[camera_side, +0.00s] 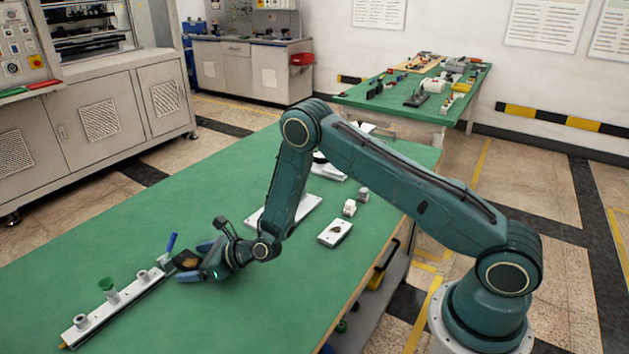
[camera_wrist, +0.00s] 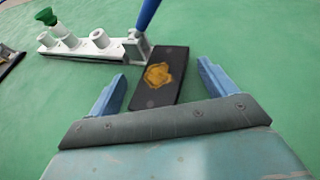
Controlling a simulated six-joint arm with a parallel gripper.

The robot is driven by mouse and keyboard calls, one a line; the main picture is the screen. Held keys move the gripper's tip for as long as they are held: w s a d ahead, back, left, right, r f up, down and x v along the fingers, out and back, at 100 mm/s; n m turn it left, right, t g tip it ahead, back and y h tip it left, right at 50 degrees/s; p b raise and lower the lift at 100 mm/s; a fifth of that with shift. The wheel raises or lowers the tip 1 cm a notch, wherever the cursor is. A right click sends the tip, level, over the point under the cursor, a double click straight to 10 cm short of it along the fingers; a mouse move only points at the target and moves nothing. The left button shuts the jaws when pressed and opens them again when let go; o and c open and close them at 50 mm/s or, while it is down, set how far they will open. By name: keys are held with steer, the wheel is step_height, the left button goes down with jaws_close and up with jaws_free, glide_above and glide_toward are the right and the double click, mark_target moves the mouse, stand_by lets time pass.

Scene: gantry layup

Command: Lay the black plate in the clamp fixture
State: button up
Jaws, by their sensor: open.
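The black plate (camera_wrist: 150,98) is a dark rectangle with a golden-brown patch; it also shows in the side view (camera_side: 186,259). The clamp fixture appears to be the pale rail (camera_side: 120,311) with several posts, a green knob and a blue lever (camera_side: 171,243). In the wrist view the plate's far end lies right by the fixture's (camera_wrist: 75,48) lever end; I cannot tell whether it is seated there. My gripper (camera_side: 191,262) is low over the table and open, its blue fingers on either side of the plate, with visible gaps.
A small pale plate with a dark patch (camera_side: 335,233), small grey blocks (camera_side: 350,207) and a larger pale plate (camera_side: 310,204) lie toward the right of the green table. The table's middle and left are mostly clear. A dark-edged object (camera_wrist: 8,58) shows at the wrist view's left edge.

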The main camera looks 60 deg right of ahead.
steer(key=c, duration=1.1)
steer(key=shift+c, duration=1.4)
steer(key=shift+s+a+f, duration=0.1)
steer(key=shift+r, duration=0.55)
jaws_close()
steer(key=v, duration=0.4)
steer(key=shift+s+f, duration=0.2)
steer(key=shift+f, duration=0.15)
step_height(320, 180, up, 13)
steer(key=shift+w, duration=0.15)
steer(key=shift+r, duration=0.15)
